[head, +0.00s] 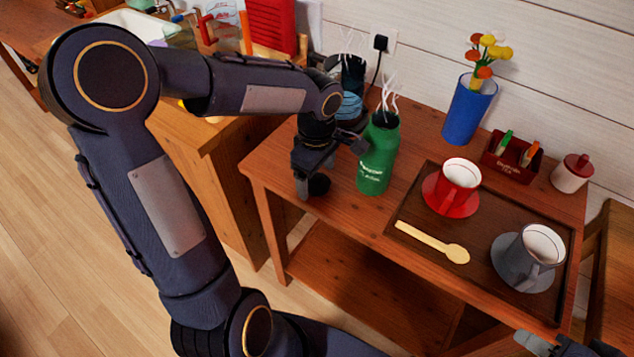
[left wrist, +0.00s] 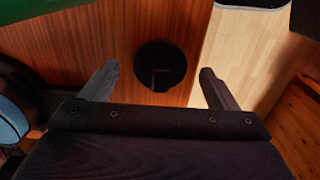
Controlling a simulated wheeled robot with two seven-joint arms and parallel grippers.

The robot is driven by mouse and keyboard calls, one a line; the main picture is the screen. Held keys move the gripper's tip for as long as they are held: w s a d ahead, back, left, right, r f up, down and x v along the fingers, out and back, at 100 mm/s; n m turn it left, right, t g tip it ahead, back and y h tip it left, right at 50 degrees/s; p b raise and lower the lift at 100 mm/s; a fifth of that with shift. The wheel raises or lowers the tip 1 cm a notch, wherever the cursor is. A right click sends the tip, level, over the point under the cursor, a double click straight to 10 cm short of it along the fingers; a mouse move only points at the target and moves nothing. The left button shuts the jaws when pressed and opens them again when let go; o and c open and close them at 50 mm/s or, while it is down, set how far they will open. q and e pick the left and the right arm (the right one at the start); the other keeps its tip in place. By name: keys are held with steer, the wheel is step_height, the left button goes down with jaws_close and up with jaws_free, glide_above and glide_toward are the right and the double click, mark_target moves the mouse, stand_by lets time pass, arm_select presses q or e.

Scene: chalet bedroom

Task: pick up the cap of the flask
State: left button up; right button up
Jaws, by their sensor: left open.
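The green flask (head: 376,165) stands upright and uncapped on the wooden table, with pale steam over its open mouth. A round black cap (head: 319,185) lies near the table's front left edge, left of the flask. My left gripper (head: 328,167) is open over the cap, pointing down. In the left wrist view its fingertips (left wrist: 158,70) are on either side of the cap, apart from it. My right gripper (head: 568,345) is partly visible at the bottom right; its jaw state is unclear.
A tray (head: 400,228) to the right holds a red cup (head: 460,180), a grey cup (head: 537,250) and a wooden spoon (head: 432,242). A blue vase (head: 468,110) stands behind. A dark steaming vessel (head: 352,75) is close behind my left gripper.

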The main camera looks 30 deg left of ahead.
arm_select(q)
steer(key=shift+f, duration=0.4)
steer(key=shift+c, duration=0.4)
steer(key=c, duration=1)
steer(key=shift+r, duration=0.15)
